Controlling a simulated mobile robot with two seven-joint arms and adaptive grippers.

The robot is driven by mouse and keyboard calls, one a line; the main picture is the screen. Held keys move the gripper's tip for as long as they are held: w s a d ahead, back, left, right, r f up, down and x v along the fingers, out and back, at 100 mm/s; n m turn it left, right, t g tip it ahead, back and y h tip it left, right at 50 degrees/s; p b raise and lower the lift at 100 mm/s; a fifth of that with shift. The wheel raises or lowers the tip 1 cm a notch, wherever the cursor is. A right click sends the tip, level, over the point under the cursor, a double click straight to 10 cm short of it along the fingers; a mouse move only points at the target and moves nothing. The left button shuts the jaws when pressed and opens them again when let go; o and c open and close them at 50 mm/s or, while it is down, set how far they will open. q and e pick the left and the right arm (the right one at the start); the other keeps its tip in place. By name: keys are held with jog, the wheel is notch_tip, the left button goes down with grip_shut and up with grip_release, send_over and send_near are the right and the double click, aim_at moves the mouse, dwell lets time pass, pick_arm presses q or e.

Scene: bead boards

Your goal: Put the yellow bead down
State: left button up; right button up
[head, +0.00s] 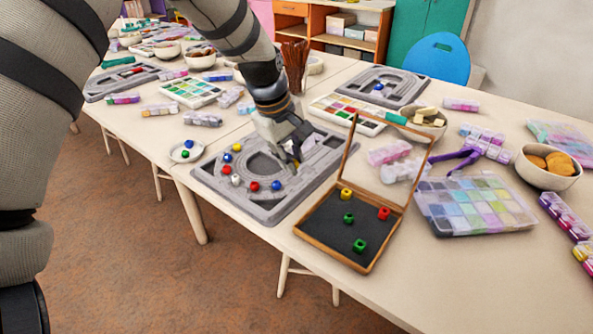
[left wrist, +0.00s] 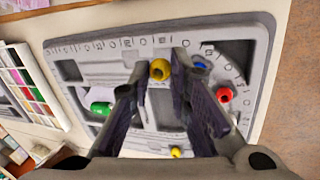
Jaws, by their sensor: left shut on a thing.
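My left gripper (head: 295,163) is over the right part of the grey bead board (head: 213,190) in the head view. In the left wrist view its fingers (left wrist: 160,75) are shut on a yellow bead (left wrist: 160,70), with the board beneath. Whether the bead touches the board I cannot tell. A green bead (left wrist: 100,108) shows left of the fingers in the left wrist view. My right gripper is not in view.
A wooden box (head: 328,258) with a raised lid frame stands just right of the board, holding yellow, red and green beads. A small white dish (head: 199,152) with beads is at the left. A clear compartment case (head: 455,232) is further right.

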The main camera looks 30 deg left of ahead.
aim_at(294, 181)
pick_arm(q)
jog(key=shift+w+a+f, duration=0.35)
jog(key=shift+w+f, duration=0.25)
jog(key=shift+f, duration=0.15)
jog(key=x, duration=0.3)
jog(key=shift+s+a+f+b, duration=0.2)
jog(key=shift+a+f+b, duration=0.05)
jog(key=shift+f+b, duration=0.05)
jog(key=shift+r, duration=0.1)
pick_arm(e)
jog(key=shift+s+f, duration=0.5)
pick_arm(q)
jog(key=shift+s+d+f, duration=0.1)
jog(key=shift+s+f, duration=0.1)
jog(key=shift+f, duration=0.4)
jog(key=o, duration=0.7)
jog(key=shift+f, duration=0.1)
jog(key=shift+o, duration=0.2)
jog(key=shift+f, duration=0.15)
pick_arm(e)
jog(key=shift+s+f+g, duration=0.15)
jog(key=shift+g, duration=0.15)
